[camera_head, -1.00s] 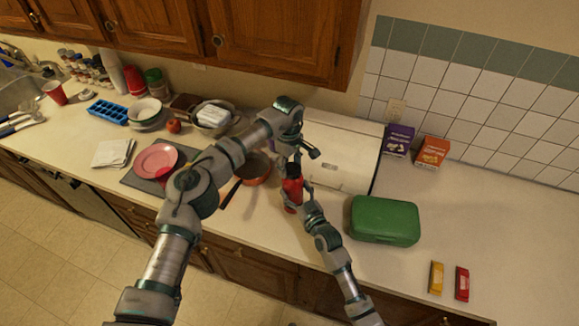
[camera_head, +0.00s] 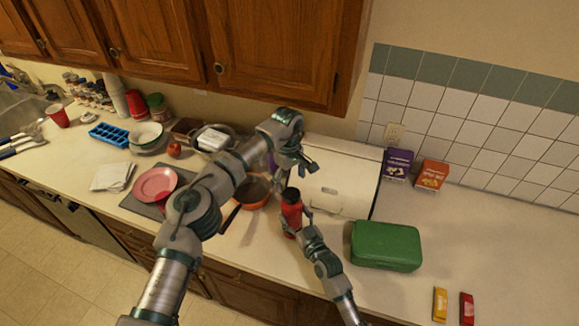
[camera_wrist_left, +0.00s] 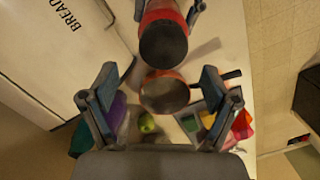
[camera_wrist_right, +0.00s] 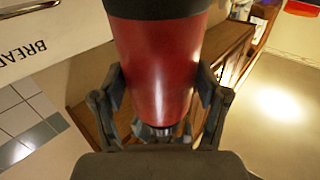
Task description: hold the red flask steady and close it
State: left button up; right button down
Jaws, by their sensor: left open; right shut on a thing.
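The red flask (camera_head: 291,209) is upright over the counter in front of the bread box. My right gripper (camera_head: 299,222) is shut on its body; the right wrist view shows a finger on each side of the red wall (camera_wrist_right: 158,70). My left gripper (camera_head: 298,168) is above the flask, open and empty. In the left wrist view, its spread fingers (camera_wrist_left: 157,97) stand apart from the flask's dark round end (camera_wrist_left: 163,45). I cannot tell whether that end is a lid or an open mouth.
The white bread box (camera_head: 343,187) stands close behind. An orange pan (camera_head: 253,193) is left of the flask and a green case (camera_head: 386,247) is right. Purple (camera_head: 397,164) and orange boxes (camera_head: 433,175) stand by the wall. The counter at right is mostly clear.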

pick_arm(q)
notch_tip(320, 180, up, 7)
jog(key=shift+w+r, duration=0.2)
jog(key=shift+w, duration=0.2)
pick_arm(e)
jog(key=shift+d+f, duration=0.1)
jog(key=shift+f, duration=0.05)
jog(key=shift+c, duration=1.6)
grip_release()
jog(key=o, duration=0.3)
pick_arm(q)
jog(key=shift+w, duration=0.1)
pick_arm(e)
jog(key=shift+w, duration=0.1)
pick_arm(q)
jog(key=shift+d, duration=0.1)
pick_arm(e)
jog(key=v, duration=1.2)
jog(key=shift+d, duration=0.2)
